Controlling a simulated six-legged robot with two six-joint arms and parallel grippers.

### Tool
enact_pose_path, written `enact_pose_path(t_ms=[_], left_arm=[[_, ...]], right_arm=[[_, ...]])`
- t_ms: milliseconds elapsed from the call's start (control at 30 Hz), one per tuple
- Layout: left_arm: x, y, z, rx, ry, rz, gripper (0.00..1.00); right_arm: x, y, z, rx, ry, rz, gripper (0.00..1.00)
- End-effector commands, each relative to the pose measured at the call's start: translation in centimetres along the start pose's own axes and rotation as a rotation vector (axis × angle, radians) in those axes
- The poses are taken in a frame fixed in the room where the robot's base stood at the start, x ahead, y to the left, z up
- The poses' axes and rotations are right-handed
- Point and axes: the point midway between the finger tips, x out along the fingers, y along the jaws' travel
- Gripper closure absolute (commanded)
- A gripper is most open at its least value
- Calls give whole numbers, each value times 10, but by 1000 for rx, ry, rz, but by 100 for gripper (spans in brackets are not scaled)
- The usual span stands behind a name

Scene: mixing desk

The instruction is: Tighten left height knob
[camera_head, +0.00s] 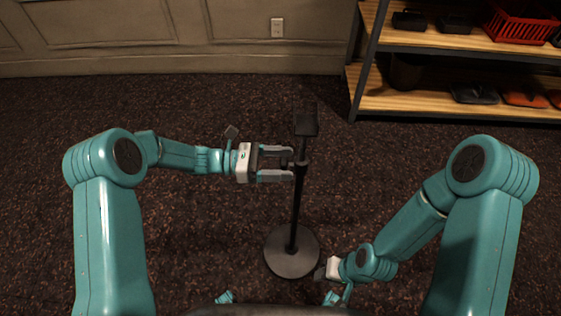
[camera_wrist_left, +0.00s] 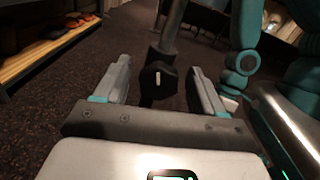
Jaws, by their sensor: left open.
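A black stand (camera_head: 296,205) with a round base (camera_head: 292,252) and a small flat top plate (camera_head: 306,124) stands upright on the carpet in the head view. In the left wrist view its height knob (camera_wrist_left: 158,78), dark with a pale line, sits on the pole between my left fingers. My left gripper (camera_head: 285,164) is open, with its fingertips close to the pole; whether they touch the knob I cannot tell. It also shows in the left wrist view (camera_wrist_left: 160,85). My right gripper (camera_head: 322,273) is low beside the base; its fingers are too small and dark to read.
A wooden shelf (camera_head: 420,101) with a red basket (camera_head: 520,22) and shoes (camera_head: 475,94) stands at the back right. A panelled wall (camera_head: 180,45) runs along the back. The dark carpet (camera_head: 190,240) around the stand is clear.

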Motion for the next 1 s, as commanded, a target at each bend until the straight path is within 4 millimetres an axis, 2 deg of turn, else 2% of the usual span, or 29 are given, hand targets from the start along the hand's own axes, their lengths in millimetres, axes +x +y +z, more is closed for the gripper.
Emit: enact_pose_path(t_ms=[200, 233, 367, 400, 567, 800, 1000], left_arm=[[0, 0, 0, 0, 0, 1, 31], [0, 0, 0, 0, 0, 1, 37], [0, 0, 0, 0, 0, 0, 80], [0, 0, 0, 0, 0, 0, 85], [0, 0, -2, 46, 0, 0, 85], [0, -1, -3, 304, -1, 0, 85], [0, -1, 0, 353, -1, 0, 85]], right_arm=[[0, 0, 0, 0, 0, 0, 61], [0, 0, 0, 0, 0, 0, 61], [0, 0, 0, 0, 0, 0, 61], [0, 0, 0, 0, 0, 0, 61], [6, 2, 0, 0, 0, 0, 61], [24, 9, 0, 0, 0, 0, 61], [24, 9, 0, 0, 0, 0, 61]])
